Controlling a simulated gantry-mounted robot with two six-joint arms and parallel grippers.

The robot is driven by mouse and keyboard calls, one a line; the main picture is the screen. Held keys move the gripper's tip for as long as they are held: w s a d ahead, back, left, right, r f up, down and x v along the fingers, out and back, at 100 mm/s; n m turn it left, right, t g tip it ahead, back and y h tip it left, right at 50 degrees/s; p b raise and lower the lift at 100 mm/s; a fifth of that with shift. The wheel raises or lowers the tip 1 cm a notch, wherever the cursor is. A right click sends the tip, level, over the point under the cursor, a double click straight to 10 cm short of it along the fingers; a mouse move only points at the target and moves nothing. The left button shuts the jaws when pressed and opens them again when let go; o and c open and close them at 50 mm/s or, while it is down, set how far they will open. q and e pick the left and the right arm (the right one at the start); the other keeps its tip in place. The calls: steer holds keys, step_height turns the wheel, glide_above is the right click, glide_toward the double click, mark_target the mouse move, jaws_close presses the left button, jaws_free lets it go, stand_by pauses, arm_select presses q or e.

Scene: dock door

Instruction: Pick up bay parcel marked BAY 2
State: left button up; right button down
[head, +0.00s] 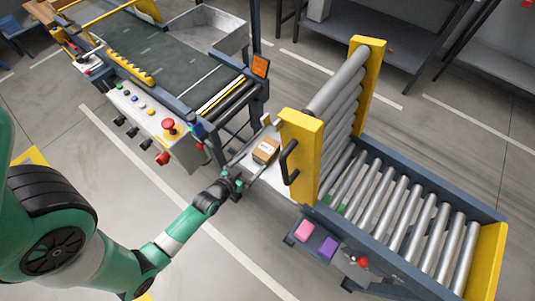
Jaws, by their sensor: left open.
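A small brown parcel (263,152) with a white label sits on a pale plate (271,179), beside the yellow post of the upright roller gate. The print on its label is too small to read. My left gripper (235,178) is open and empty at the left edge of the plate, a short way to the lower left of the parcel and apart from it. My right gripper is not in view.
The upright roller gate (342,110) with a black handle (288,162) stands close to the parcel's right. A roller conveyor (400,208) lies beyond it. A belt conveyor (163,62) with a control panel (150,118) is at upper left. Pink (304,231) and purple (328,248) blocks lie below.

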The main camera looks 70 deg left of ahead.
mark_target(258, 157)
arm_select(q)
steer(key=b+x, duration=0.2)
steer(key=x, duration=0.3)
steer(key=shift+w, duration=0.1)
steer(key=b+x, duration=0.3)
steer(key=x, duration=0.2)
steer(key=shift+d+f, duration=0.1)
steer(key=shift+d, duration=0.05)
steer(key=shift+w, duration=0.2)
steer(key=shift+s, duration=0.1)
steer(key=c, duration=1.3)
steer(key=shift+r+p, duration=0.3)
steer(key=shift+r, duration=0.25)
step_height(258, 157, up, 3)
steer(key=shift+f+p, duration=0.1)
steer(key=shift+p, duration=0.8)
steer(key=s+d+r+p, duration=0.2)
steer(key=s+d+r, duration=0.2)
steer(key=d, duration=0.1)
steer(key=s+d+r+p, duration=0.3)
steer(key=s+d+r, duration=0.2)
steer(key=shift+s+d+r, duration=0.1)
steer(key=shift+s+r, duration=0.1)
steer(key=shift+s, duration=0.1)
